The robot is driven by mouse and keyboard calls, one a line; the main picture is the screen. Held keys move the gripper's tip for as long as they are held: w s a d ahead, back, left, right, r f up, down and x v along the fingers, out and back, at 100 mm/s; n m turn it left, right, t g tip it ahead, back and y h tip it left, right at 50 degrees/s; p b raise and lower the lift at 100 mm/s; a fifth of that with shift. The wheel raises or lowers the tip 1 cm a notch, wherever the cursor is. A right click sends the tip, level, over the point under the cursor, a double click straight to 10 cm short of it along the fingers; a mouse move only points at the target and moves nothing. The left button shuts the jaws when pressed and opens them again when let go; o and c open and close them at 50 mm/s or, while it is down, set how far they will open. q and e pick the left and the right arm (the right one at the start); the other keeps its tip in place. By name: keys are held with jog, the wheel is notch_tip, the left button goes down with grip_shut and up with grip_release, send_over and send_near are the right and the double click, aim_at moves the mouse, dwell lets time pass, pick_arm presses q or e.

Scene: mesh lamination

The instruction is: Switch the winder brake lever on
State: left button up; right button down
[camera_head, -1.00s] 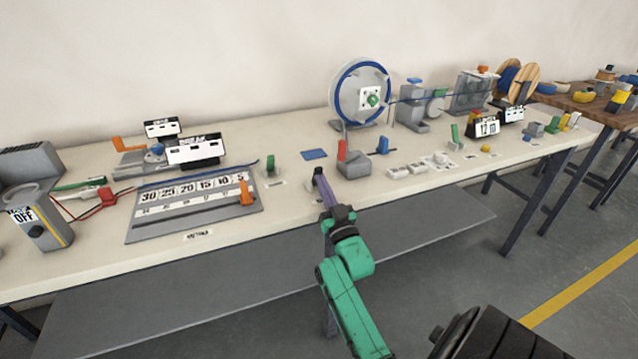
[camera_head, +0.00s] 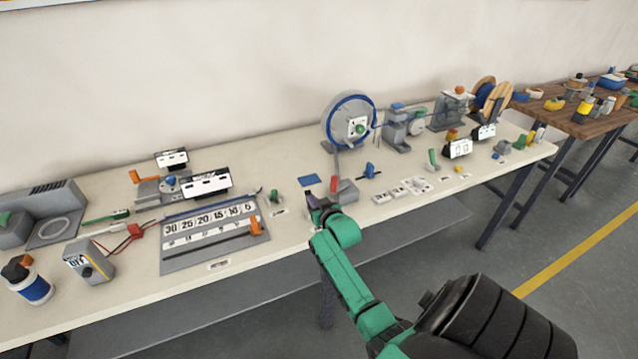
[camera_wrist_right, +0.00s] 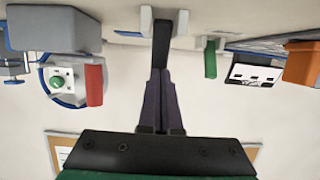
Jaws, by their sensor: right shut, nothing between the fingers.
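The winder, a disc with a blue ring (camera_head: 327,125), stands at the back of the table; it also shows upside down in the right wrist view (camera_wrist_right: 72,98). In front of it a red lever (camera_head: 335,183) stands on a grey block (camera_head: 347,194), also in the wrist view (camera_wrist_right: 94,85). My right gripper (camera_head: 312,199) is shut and empty, left of that block. In the wrist view its purple fingers (camera_wrist_right: 160,75) point at a black lever-like piece (camera_wrist_right: 162,43) between two pale posts. I cannot tell whether they touch. No label identifies the brake lever. My left gripper is out of view.
A green lever (camera_head: 274,196) stands left of my gripper, beside a numbered grey board (camera_head: 212,263). The table's front edge runs under my right arm.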

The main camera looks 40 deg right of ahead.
jog(key=shift+w+d, duration=0.15)
jog(key=shift+w, duration=0.2)
jog(key=shift+r, duration=0.15)
dwell(0.3)
